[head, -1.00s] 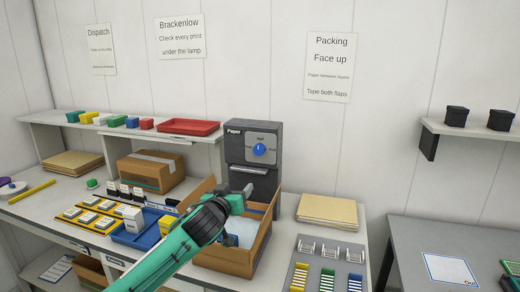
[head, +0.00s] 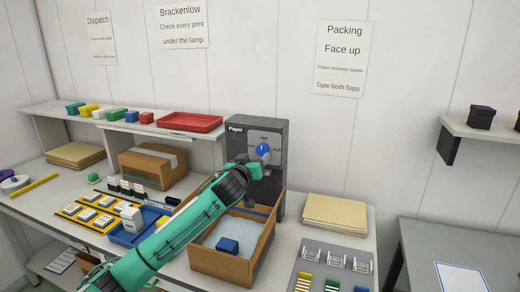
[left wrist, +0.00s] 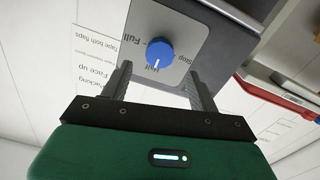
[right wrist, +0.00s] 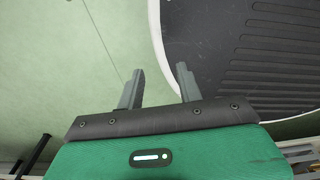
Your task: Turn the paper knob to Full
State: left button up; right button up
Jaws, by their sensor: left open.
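The paper machine (head: 270,127) is a dark grey box standing on the bench against the wall. Its blue paper knob (head: 262,149) is on a light dial plate marked Stop, Half and Full. In the left wrist view the knob (left wrist: 159,52) shows face-on, with its white mark pointing at Half. My left gripper (head: 256,167) is open in front of the dial and partly covers it. In its wrist view the fingers (left wrist: 158,75) stand either side of the knob's line, apart from it. My right gripper (right wrist: 160,76) is open and empty, away from the bench.
A closed carton (head: 152,166) and a red tray (head: 188,123) are to the left. Brown sheets (head: 335,212) lie right of the machine.

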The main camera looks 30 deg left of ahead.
aim_at(261, 150)
pick_arm(q)
jog(key=p+x, duration=0.1)
jog(key=x, duration=0.3)
jog(key=shift+w+r, duration=0.15)
jog(key=shift+w, duration=0.1)
jog(key=shift+w+a, duration=0.1)
jog(key=shift+w, duration=0.35)
jog(key=c, duration=1)
pick_arm(e)
jog(key=shift+w+a+r, duration=0.1)
jog(key=shift+w+r, duration=0.15)
jog(key=shift+r, duration=0.25)
jog(key=shift+w+a+r, duration=0.1)
jog(key=shift+w+r, duration=0.15)
jog(key=shift+r, duration=0.2)
